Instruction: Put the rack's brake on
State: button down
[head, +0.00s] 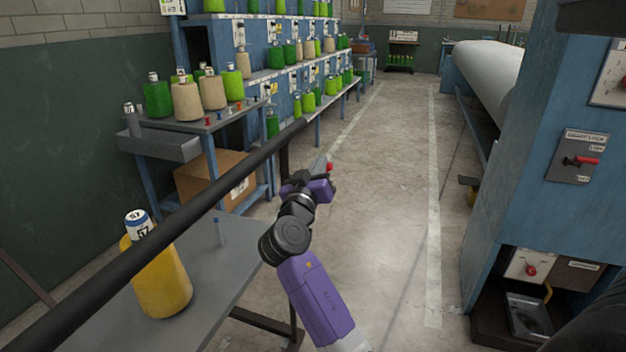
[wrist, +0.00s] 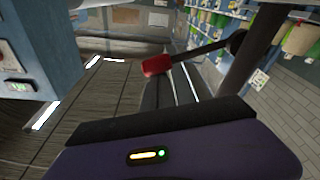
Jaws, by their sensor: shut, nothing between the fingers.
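The rack's black rail (head: 170,215) runs diagonally across the head view, with a grey shelf (head: 215,260) below it. A brake lever with a red grip (head: 329,167) shows at the far end of my arm. In the wrist view the red grip (wrist: 157,65) sits on a dark rod that runs right to a dark post. My purple gripper (head: 322,168) is shut and empty, close beside the red grip. Whether they touch I cannot tell. The lever's pivot is hidden in the head view.
A yellow yarn cone (head: 162,280) stands on the rack's shelf. A blue machine cabinet (head: 520,190) with a red-handled switch (head: 582,161) stands at the right. Shelves of green and beige cones line the left. The floor aisle (head: 385,140) between is clear.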

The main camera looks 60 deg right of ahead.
jog(key=f+m+b, duration=0.1)
jog(key=m+b, duration=0.1)
jog(key=b, duration=0.2)
jog(key=s+f+m+g+b, duration=0.1)
jog(key=f+m+b, duration=0.1)
jog(key=b, duration=0.2)
jog(key=s+f+m+b, duration=0.1)
jog(key=f+m+b, duration=0.1)
jog(key=b, duration=0.2)
jog(key=shift+d+m+g, duration=0.1)
jog(key=shift+m+g, duration=0.2)
jog(key=shift+g, duration=0.1)
jog(key=shift+f+b, duration=0.25)
jog(key=shift+b, duration=0.05)
